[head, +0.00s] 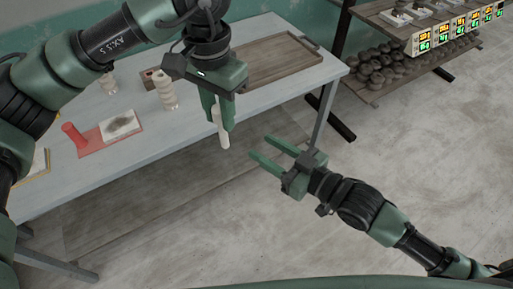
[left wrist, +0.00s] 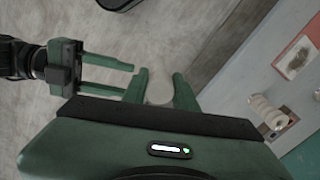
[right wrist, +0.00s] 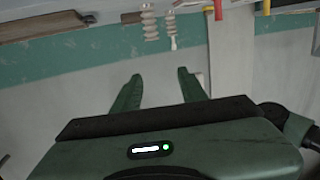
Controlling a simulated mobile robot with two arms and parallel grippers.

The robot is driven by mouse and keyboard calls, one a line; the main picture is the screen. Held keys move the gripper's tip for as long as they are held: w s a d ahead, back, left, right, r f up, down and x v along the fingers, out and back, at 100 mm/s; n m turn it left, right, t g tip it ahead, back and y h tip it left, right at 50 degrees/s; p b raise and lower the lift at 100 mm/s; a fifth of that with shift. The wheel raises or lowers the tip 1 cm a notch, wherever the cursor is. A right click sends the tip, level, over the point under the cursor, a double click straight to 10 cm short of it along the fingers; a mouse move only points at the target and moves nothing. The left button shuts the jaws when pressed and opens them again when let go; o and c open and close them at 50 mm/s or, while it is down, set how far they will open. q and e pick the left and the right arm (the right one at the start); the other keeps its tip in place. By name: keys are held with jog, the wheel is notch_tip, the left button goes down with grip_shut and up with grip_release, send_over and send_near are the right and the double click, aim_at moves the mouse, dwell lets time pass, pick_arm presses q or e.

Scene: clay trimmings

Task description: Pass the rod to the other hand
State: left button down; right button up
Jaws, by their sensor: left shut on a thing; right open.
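The rod (head: 222,130) is pale and short, and hangs roughly upright, slightly tilted, between the fingers of my left gripper (head: 219,112), off the front edge of the table. In the left wrist view the rod (left wrist: 159,88) shows end-on between the left fingers (left wrist: 159,84). My right gripper (head: 260,147) is open and empty, lower and to the right of the rod, its fingers pointing toward it with a gap between. The right gripper (left wrist: 124,78) also shows beside the left fingers in the left wrist view. The right wrist view shows its open fingers (right wrist: 159,76).
The pale table (head: 190,115) holds a red cylinder (head: 73,136), a tile (head: 121,124) on a red board, ribbed white pieces (head: 165,90) and a brown tray (head: 270,60). A shelf (head: 375,92) with dark lumps stands back right. The floor around the right gripper looks clear.

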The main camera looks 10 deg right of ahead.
jog(key=s+a+r+n+g+y, duration=0.1)
jog(key=s+a+r+n+y, duration=0.15)
jog(key=s+r, duration=0.35)
jog(key=x, duration=1.3)
jog(key=shift+w+r+m, duration=0.4)
jog(key=shift+m, duration=0.05)
jog(key=shift+d, duration=0.15)
jog(key=shift+c, duration=0.2)
grip_shut()
pick_arm(q)
jog(key=c, duration=1)
grip_release()
